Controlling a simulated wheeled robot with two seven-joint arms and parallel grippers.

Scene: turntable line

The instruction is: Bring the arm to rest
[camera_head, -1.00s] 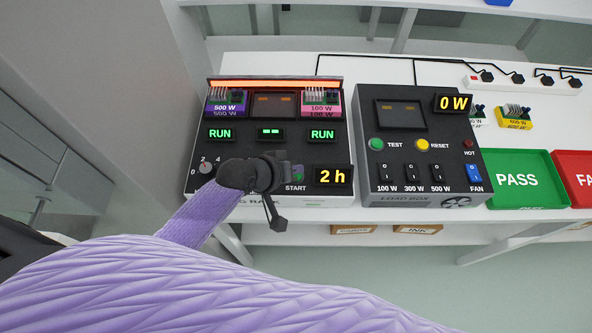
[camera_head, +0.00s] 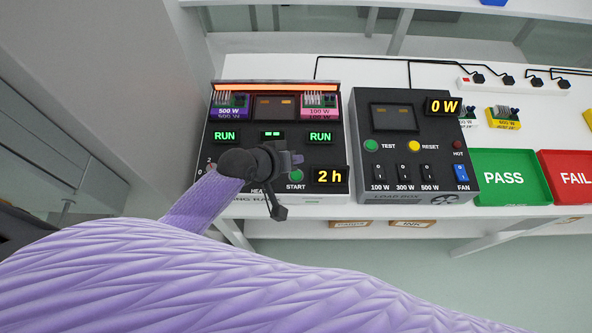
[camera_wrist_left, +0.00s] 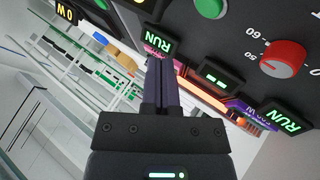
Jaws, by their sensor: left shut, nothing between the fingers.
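My left gripper (camera_head: 292,160) is in front of the lower middle of the burn-in rack panel (camera_head: 240,150), just above the green START button (camera_head: 296,176). Its fingers are together with nothing between them; they also show closed in the left wrist view (camera_wrist_left: 162,85). I cannot tell from the head view how far it is from the panel. The gripper and wrist hide part of the panel's lower left, including most of a dial. In the left wrist view a red dial (camera_wrist_left: 283,57) and green RUN displays (camera_wrist_left: 157,38) show. My right gripper is not in view.
A load box (camera_head: 415,150) reading 0 W stands to the right. Beyond it are a green PASS tray (camera_head: 510,196) and a red FAIL tray (camera_head: 575,195). A yellow unit (camera_head: 503,119) and a power strip (camera_head: 485,80) lie behind. The rack reads RUN and 2 h.

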